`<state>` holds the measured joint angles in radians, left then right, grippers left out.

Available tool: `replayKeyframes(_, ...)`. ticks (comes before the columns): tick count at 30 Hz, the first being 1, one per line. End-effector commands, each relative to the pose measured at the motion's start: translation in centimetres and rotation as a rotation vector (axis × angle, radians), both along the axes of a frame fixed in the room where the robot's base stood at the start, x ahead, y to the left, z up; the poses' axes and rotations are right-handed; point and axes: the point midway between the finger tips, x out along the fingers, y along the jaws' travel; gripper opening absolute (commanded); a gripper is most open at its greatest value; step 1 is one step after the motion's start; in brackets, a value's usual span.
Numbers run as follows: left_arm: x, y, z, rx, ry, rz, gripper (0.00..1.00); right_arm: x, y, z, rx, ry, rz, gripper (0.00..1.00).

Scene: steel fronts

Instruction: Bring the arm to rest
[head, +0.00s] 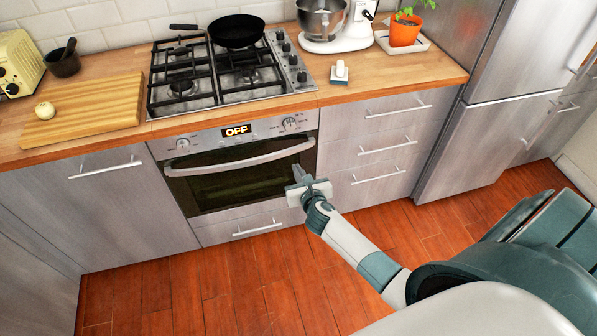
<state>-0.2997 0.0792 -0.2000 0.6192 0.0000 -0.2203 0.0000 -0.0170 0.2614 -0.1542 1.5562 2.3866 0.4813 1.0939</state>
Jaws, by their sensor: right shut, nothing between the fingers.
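My right gripper (301,174) is held out in front of the oven (238,172), near the right end of its door handle. It is shut with nothing held. I cannot tell from this view how far it is from the oven door or whether it touches it. The oven door is closed, and the display reads OFF. My right arm reaches in from the lower right. My left gripper is not in view.
The wooden counter (134,129) carries a cutting board (90,112), a gas hob (232,75) with a black pan (237,31), a stand mixer (337,25) and an orange plant pot (404,32). Closed steel drawers (380,150) and a fridge (482,140) stand right. The wooden floor (190,290) is clear.

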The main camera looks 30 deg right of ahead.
Motion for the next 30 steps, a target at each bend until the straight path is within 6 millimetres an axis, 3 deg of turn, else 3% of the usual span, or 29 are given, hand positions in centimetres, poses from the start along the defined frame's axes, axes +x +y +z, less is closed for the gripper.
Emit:
replayKeyframes(22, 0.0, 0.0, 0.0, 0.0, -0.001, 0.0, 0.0, -0.7, 0.2, 0.2, -0.004, 0.001, 0.001, 0.0)
replayKeyframes(26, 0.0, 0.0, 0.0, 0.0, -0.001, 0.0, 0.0, -1.0, 0.1, -0.5, -0.048, 0.014, 0.013, 0.0)
replayKeyframes(30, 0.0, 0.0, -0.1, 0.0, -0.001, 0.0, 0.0, -1.8, 0.2, -2.5, -0.189, 0.051, 0.058, 0.0)
